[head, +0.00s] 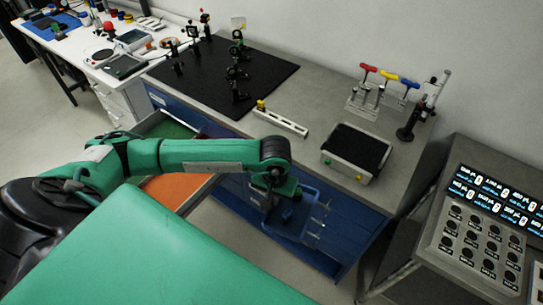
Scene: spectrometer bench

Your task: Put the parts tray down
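The parts tray (322,213) is a blue, open tray in front of the blue cabinet, below the bench top's front edge. My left gripper (272,202) points down at the tray's left side and appears shut on it; the fingertips are partly hidden by the wrist and tray. Nothing visible supports the tray from below. A small dark blue shape shows inside it. My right gripper is out of view.
The grey bench top (313,107) carries a black breadboard (205,75) with optics, a white rail (280,122), a black-topped box (355,150) and a tool stand (375,98). Open drawers (180,187) stick out at left. A control console (475,235) stands at right.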

